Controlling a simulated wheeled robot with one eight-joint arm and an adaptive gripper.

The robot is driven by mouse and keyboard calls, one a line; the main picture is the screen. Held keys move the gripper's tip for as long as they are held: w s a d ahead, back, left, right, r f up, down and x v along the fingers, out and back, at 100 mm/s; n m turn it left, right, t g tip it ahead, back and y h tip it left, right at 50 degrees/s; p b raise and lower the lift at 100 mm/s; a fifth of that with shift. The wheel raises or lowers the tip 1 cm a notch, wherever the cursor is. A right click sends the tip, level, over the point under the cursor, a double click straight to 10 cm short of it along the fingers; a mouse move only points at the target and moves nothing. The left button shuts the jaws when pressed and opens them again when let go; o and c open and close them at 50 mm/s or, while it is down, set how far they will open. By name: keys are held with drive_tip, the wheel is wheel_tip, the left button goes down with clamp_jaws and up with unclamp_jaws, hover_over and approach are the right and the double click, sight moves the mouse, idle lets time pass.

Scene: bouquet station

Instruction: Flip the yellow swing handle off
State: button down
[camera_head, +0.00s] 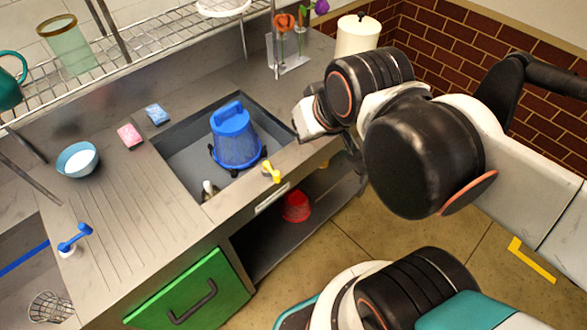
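The yellow swing handle (271,172) sits on the front rim of the counter, just in front of the sink, and its lever slants a little. My arm reaches in from the right, and its white and black end (312,118) is over the right side of the sink, up and to the right of the yellow handle. A clear gap shows in the picture between them. The fingertips of my gripper cannot be made out, so its opening is unclear.
A blue bucket (235,137) stands in the sink (184,162). A blue handle (75,237) is on the counter at left, with a bowl (77,159) and sponges behind. A green door (190,292) and a red bucket (297,206) are below. A flower rack (289,64) stands at the back.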

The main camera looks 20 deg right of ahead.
sight(271, 170)
drive_tip(key=w+d+m+g+y+p, duration=0.1)
drive_tip(key=w+m+g+p, duration=0.3)
drive_tip(key=w+m, duration=0.35)
drive_tip(key=w+d+f+m+g+y+b, duration=0.1)
drive_tip(key=d+f+m+g, duration=0.2)
drive_tip(key=d+f+m, duration=0.2)
wheel_tip(271, 170, down, 4)
drive_tip(key=shift+w+d+f+m+g+y, duration=0.15)
drive_tip(key=shift+w+m+g+y, duration=0.2)
drive_tip(key=shift+m, duration=0.6)
drive_tip(key=s+a+f+b, duration=0.2)
drive_tip(key=a+f+b, duration=0.2)
drive_tip(key=f, duration=0.5)
drive_tip(key=shift+a+f+b, duration=0.25)
drive_tip(key=shift+a+b, duration=0.05)
drive_tip(key=shift+a, duration=0.8)
